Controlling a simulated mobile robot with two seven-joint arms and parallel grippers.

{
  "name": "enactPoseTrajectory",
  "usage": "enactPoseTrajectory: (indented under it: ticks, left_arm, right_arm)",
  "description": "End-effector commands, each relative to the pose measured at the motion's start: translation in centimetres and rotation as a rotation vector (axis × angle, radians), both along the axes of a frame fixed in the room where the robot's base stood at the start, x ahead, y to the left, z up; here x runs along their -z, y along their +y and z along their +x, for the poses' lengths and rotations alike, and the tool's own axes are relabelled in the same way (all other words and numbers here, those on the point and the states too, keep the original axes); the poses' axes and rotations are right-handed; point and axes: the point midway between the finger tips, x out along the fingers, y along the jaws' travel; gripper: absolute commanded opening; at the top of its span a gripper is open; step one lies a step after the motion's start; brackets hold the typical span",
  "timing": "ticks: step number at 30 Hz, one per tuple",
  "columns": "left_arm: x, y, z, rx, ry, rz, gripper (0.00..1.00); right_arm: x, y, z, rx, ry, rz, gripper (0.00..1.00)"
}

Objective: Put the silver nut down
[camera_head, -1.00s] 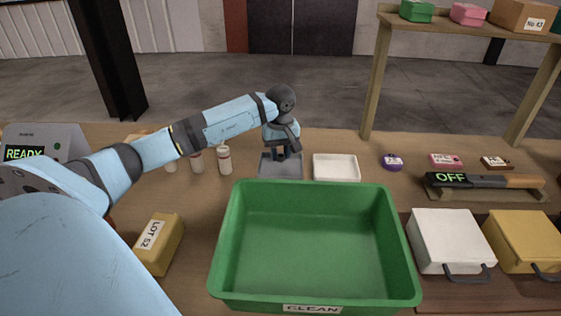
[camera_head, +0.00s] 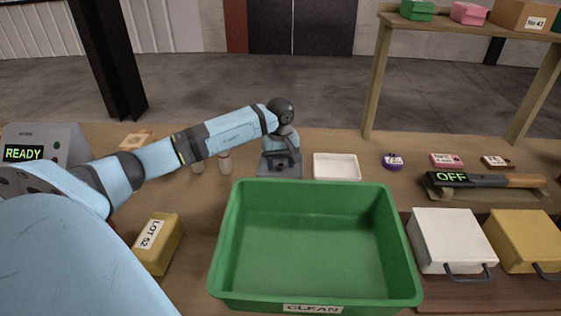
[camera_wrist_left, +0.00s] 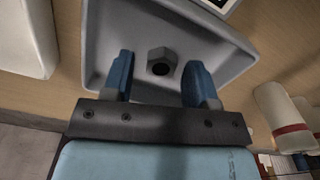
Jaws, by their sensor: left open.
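The silver nut (camera_wrist_left: 161,61) lies in the small grey tray (camera_wrist_left: 235,64) in the left wrist view, with its dark hole showing. My left gripper (camera_wrist_left: 160,78) is open, with one blue finger on either side of the nut and a gap to each. In the head view my left gripper (camera_head: 284,165) points down at the grey tray (camera_head: 266,173), behind the green bin. The nut is hidden there by my gripper. My right gripper is not in view.
A white tray (camera_head: 337,167) stands just right of the grey one. The large green bin (camera_head: 312,240) fills the front middle. A purple ring-like item (camera_head: 392,161) lies farther right. Bare table lies between it and the white tray.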

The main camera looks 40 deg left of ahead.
Motion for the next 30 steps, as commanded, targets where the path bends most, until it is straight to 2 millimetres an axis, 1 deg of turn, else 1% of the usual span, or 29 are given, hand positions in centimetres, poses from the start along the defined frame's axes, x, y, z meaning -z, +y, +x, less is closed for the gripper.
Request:
enactPoseTrajectory:
  ticks: [2, 5, 12, 15, 18, 21, 24, 30]
  left_arm:
    - [-0.6, 0.0, 0.0, 0.0, 0.0, 0.0, 0.53]
    - [-1.8, 0.0, 0.1, 0.001, -0.004, 0.002, 0.53]
    - [-7.0, 0.1, 0.1, 0.001, -0.005, 0.002, 0.53]
    - [-9.0, 0.0, 0.1, 0.0, -0.004, 0.001, 0.53]
    - [-10.6, 0.0, 0.1, 0.0, -0.003, 0.001, 0.53]
    - [-11.7, 0.0, 0.0, 0.0, -0.001, 0.0, 0.53]
    - [-12.2, 0.0, 0.0, 0.0, -0.001, 0.0, 0.53]
    - [-12.3, 0.0, 0.0, 0.0, 0.0, 0.0, 0.53]
  right_arm:
    - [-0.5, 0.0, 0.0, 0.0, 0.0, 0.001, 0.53]
    - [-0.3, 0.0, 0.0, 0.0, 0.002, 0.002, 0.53]
    - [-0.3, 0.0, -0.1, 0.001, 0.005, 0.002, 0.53]
    - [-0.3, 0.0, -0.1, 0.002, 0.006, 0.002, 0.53]
    - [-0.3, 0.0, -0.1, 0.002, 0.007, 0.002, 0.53]
    - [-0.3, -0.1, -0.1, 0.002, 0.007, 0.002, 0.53]
    - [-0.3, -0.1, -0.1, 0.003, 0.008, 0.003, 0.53]
    - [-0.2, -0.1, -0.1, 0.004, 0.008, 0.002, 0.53]
